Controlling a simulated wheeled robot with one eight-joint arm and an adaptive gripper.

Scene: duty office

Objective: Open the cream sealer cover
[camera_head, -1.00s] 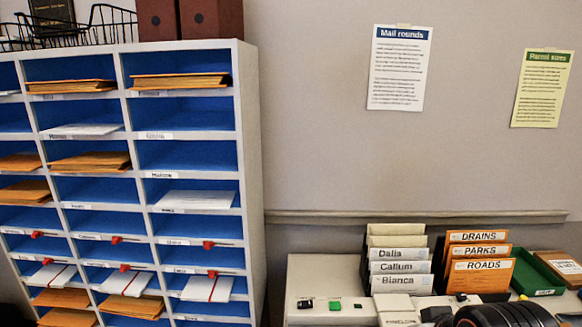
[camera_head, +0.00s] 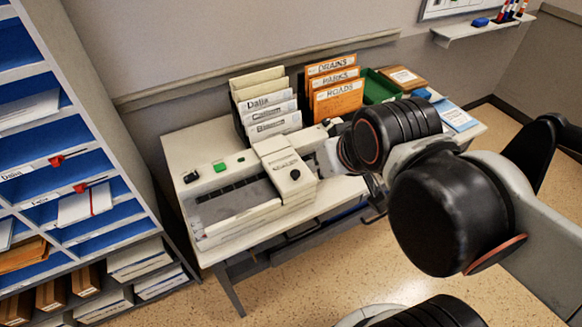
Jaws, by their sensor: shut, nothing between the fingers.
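The cream sealer (camera_head: 222,204) is the long pale machine on the left part of the table. A raised cream block (camera_head: 284,160) with a small label and a black knob (camera_head: 295,174) sits at its right end. I cannot tell for certain which part is the cover, and no part clearly stands raised. My gripper (camera_head: 376,198) is partly hidden under my own arm, right of the sealer near the table's front edge. Its dark fingers look small here; it is shut and empty, apart from the sealer's black knob.
The table (camera_head: 183,146) also holds a rack of cream folders (camera_head: 270,108), orange folders (camera_head: 338,98) and a green tray (camera_head: 376,88) at the back. A blue pigeonhole shelf (camera_head: 110,150) stands close on the left. The speckled floor (camera_head: 300,268) in front is clear.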

